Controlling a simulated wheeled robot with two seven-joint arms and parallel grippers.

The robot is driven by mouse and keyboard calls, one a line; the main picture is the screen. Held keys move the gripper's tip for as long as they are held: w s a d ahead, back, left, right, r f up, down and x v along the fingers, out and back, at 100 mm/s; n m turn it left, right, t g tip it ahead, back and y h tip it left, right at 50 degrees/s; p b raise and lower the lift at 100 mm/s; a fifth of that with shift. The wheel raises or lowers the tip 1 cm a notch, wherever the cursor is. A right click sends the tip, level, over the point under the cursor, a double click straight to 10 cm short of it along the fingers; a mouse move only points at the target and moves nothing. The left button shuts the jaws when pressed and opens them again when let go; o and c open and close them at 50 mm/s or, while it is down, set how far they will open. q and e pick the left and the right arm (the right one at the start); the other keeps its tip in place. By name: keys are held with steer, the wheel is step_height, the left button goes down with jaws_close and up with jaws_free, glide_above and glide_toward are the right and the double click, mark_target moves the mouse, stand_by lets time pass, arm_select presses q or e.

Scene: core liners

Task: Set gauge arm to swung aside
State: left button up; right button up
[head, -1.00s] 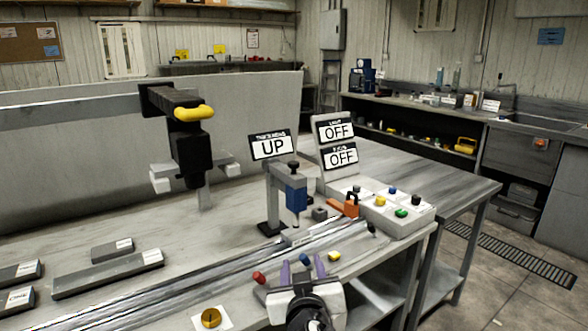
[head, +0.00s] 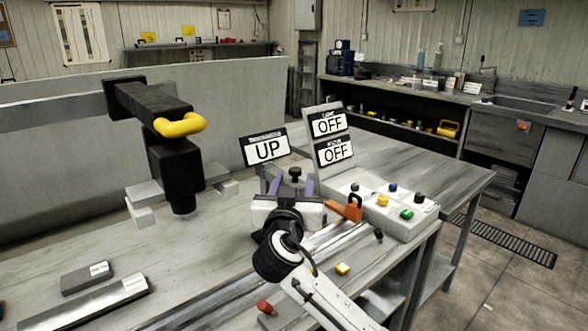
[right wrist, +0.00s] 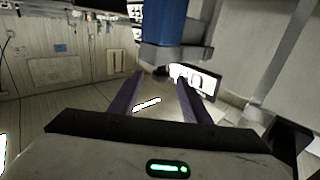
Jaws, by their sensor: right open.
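The gauge is mostly hidden behind my right gripper in the head view; its black top knob (head: 295,173) shows between the fingers. In the right wrist view its blue body (right wrist: 163,22) hangs at the top, in line with the gap between the fingers. My right gripper (head: 288,183) is open, its purple fingers pointing at the gauge. Whether they touch it I cannot tell. The sign (head: 265,149) behind the gauge reads UP. My left gripper is not in view.
A black head with a yellow handle (head: 180,125) stands over the bench at left. Two signs (head: 330,124) reading OFF stand above a button box (head: 415,227) at right. An orange padlock-like part (head: 347,208) is just right of my gripper. Long metal rails run along the bench.

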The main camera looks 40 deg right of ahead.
mark_target(295, 176)
steer(key=x, duration=0.5)
steer(key=shift+p, duration=0.35)
steer(key=shift+f, duration=0.1)
jaws_close()
